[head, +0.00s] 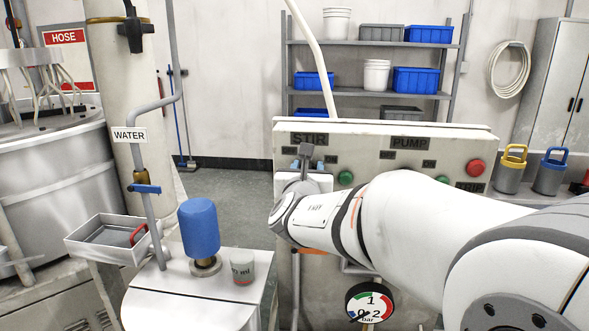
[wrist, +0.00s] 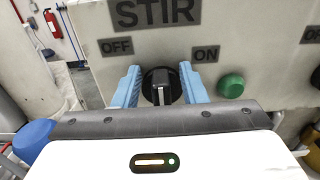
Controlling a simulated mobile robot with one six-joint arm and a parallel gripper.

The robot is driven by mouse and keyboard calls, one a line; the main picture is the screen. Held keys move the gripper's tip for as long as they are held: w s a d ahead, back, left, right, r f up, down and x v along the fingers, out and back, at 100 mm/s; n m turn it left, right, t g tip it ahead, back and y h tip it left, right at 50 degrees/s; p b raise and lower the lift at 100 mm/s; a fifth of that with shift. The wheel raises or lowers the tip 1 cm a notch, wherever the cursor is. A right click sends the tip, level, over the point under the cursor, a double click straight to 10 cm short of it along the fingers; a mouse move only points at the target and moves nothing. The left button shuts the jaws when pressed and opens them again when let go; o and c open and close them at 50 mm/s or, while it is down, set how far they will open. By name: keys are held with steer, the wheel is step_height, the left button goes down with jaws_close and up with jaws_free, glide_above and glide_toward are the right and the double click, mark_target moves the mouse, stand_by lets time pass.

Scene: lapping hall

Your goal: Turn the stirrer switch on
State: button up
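The stirrer switch (wrist: 161,78) is a black round knob with a raised grip bar, under the STIR label (wrist: 155,12) on the panel (wrist: 95,62). The OFF label (wrist: 116,46) is to its upper left and the ON label (wrist: 206,54) to its upper right. The grip bar looks about upright in the wrist view. My gripper (wrist: 161,88) is open, its blue fingers on either side of the knob, with a gap to the grip bar. In the head view, my gripper (head: 307,168) is at the panel's left part, and my arm hides much of the panel front.
A green button (wrist: 231,86) sits right of the switch. PUMP controls and a red button (head: 475,168) are further right on the panel. A blue-capped fitting (head: 199,228) and a cup (head: 242,266) stand on the bench at left. A gauge (head: 369,303) is below.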

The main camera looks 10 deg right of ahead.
jaws_close()
steer(key=shift+a, duration=0.15)
steer(key=shift+d, duration=0.2)
steer(key=b, duration=0.1)
steer(key=m+b, duration=0.1)
steer(key=b, duration=0.1)
steer(key=shift+s+d+f, duration=0.1)
steer(key=shift+f, duration=0.2)
steer(key=shift+s+d+f+m+b, duration=0.1)
steer(key=shift+d+m+b, duration=0.15)
steer(key=shift+m+b, duration=2.05)
steer(key=shift+s+d+f+m+b, duration=0.1)
steer(key=shift+d+m+b, duration=0.15)
steer(key=shift+m+b, duration=2)
steer(key=shift+s+d+f+m+b, duration=0.2)
steer(key=shift+m+b, duration=0.65)
steer(key=shift+b, duration=2.85)
steer(key=shift+w+r, duration=0.15)
steer(key=shift+r, duration=0.05)
